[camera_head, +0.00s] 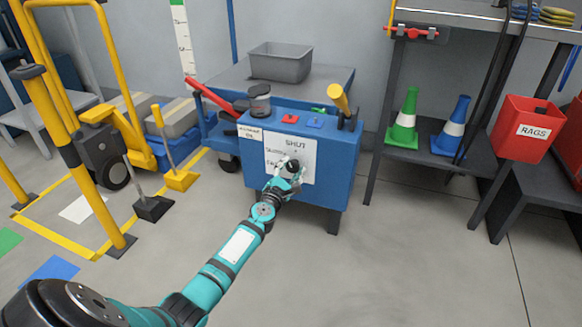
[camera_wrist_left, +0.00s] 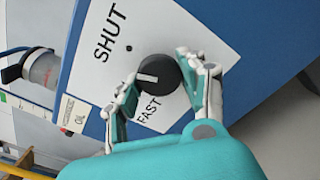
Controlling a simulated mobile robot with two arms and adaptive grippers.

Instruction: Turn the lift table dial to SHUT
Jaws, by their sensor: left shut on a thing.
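The lift table dial (camera_wrist_left: 160,72) is a round black knob with a white pointer mark on a white label plate (camera_wrist_left: 210,25). In the left wrist view the pointer faces left, between the words SHUT (camera_wrist_left: 110,32) and FAST (camera_wrist_left: 149,109). It does not point straight at SHUT. A small black dot is on the plate between SHUT and the knob. My left gripper (camera_wrist_left: 157,76) is shut on the dial, one finger on each side. In the head view my left gripper (camera_head: 290,168) is at the front of the blue cabinet (camera_head: 335,165) and partly covers the plate. My right gripper is not in view.
The cabinet top carries a jar (camera_head: 259,99), red and blue pieces and a yellow handle (camera_head: 339,98). A grey bin (camera_head: 280,62) stands behind. Yellow rails (camera_head: 66,135) are at left; a shelf with cones (camera_head: 404,118) is at right. The floor in front is clear.

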